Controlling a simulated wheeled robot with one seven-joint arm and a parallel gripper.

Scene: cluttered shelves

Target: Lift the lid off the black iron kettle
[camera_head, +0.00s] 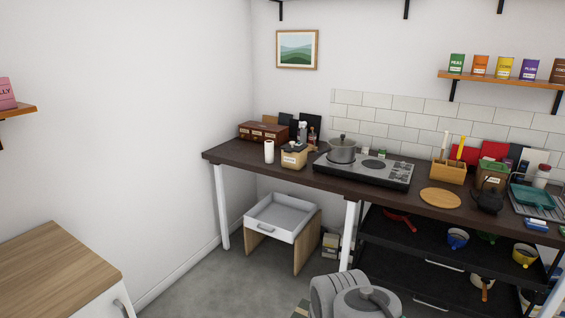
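The black iron kettle (488,199) stands on the dark countertop (455,206) toward the right. It looks upright, with its handle above the body. It is small and dark in this view, so I cannot make out where the lid meets the body. My gripper is not in view.
A round wooden board (440,198) lies left of the kettle, a labelled bag (492,176) stands behind it, and a dish rack with a teal tray (533,196) is to its right. A hob (365,170) carries a grey pot (342,150). Floor (215,280) is clear at centre-left.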

